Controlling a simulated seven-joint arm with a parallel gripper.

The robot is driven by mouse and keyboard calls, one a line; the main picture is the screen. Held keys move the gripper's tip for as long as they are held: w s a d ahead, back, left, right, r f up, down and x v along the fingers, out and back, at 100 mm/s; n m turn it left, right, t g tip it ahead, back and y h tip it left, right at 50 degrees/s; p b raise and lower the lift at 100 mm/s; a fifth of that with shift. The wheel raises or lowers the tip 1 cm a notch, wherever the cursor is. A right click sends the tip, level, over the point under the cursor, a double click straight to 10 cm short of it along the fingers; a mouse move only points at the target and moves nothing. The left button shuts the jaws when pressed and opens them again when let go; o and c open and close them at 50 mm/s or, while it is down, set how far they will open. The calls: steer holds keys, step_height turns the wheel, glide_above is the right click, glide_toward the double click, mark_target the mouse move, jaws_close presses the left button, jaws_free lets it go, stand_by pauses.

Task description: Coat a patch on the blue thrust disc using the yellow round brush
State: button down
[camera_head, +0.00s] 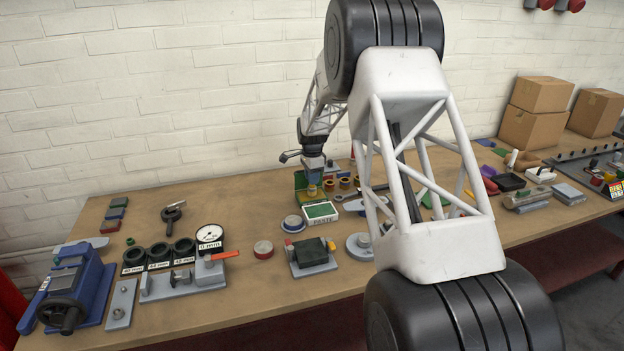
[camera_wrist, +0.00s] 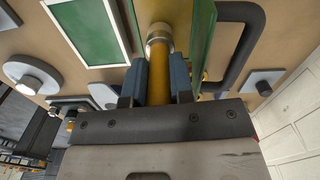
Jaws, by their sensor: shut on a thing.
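My gripper (camera_head: 313,178) is at the back of the table, over the green-and-yellow holder (camera_head: 301,190). In the wrist view its two blue-grey fingers (camera_wrist: 159,82) are shut on the yellow round brush (camera_wrist: 158,88), one on each side of its handle. A metal collar (camera_wrist: 159,46) shows beyond the fingertips. The brush's far end is not clearly visible, beside a green panel. A disc with a blue rim and pale top (camera_head: 293,223) sits in front of the holder, apart from my gripper; it looks like the blue thrust disc. A green paste pad (camera_head: 320,211) in a white frame lies beside it.
A red-rimmed disc (camera_head: 263,249) and a grey-blue disc (camera_head: 358,244) stand nearby. A dark block on a plate (camera_head: 312,253) lies in front of the paste pad. A dial gauge (camera_head: 210,236) and a blue vise (camera_head: 70,285) are left. My arm hides the table's middle right.

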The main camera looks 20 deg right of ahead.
mark_target(309, 191)
steer(key=shift+r, duration=3.1)
steer(key=shift+a+r, duration=0.1)
steer(key=s+a+r+n, duration=0.5)
steer(key=a+r+n, duration=0.4)
steer(key=n, duration=0.8)
steer(key=a, duration=0.2)
steer(key=shift+a, duration=0.4)
steer(key=shift+f, duration=0.1)
steer(key=s+f+n, duration=0.5)
steer(key=f+n, duration=0.3)
steer(key=n, duration=0.1)
steer(key=shift+a, duration=0.4)
steer(key=shift+f, duration=0.1)
